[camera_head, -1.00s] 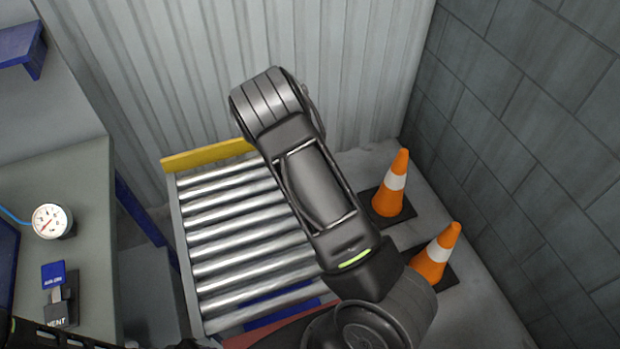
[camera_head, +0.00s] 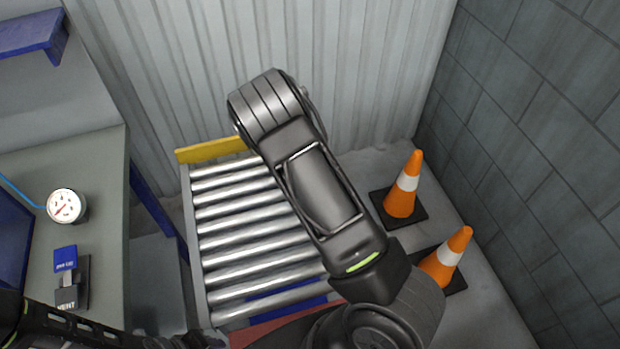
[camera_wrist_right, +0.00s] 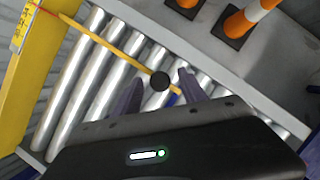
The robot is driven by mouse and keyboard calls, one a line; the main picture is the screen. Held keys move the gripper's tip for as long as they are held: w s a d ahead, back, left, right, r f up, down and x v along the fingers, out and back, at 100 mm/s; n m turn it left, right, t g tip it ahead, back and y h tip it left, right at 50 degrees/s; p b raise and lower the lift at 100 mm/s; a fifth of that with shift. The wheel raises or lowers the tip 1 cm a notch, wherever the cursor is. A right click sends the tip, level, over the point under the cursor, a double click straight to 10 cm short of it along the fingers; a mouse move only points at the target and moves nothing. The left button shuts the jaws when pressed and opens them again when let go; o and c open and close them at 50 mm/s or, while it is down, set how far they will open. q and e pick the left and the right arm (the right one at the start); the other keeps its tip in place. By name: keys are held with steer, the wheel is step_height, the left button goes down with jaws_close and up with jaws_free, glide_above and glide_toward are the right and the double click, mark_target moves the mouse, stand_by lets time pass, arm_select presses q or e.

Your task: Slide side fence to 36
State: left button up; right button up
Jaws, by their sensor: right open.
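In the right wrist view a thin yellow bar (camera_wrist_right: 100,42) runs diagonally above the rollers. A round black knob (camera_wrist_right: 159,81) sits near its lower end. A broad yellow plate (camera_wrist_right: 27,78) with a pale marked scale (camera_wrist_right: 27,14) and a red line stands at the left; its figures are too small to read. My right gripper (camera_wrist_right: 157,88) is open, its two dark fingers on either side of the knob; I cannot tell whether they touch it. In the head view my right arm hides the bar and knob, and only the yellow plate (camera_head: 210,150) shows at the table's far end.
The roller table (camera_head: 192,235) stands in the middle. Two orange cones (camera_head: 405,190) (camera_head: 448,258) stand to its right, near a grey block wall. My left arm shows at the lower left.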

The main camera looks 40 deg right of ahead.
steer(key=shift+r, duration=0.1)
steer(key=v, duration=0.7)
steer(key=shift+r+b, duration=0.25)
steer(key=shift+b, duration=0.2)
steer(key=shift+a, duration=0.1)
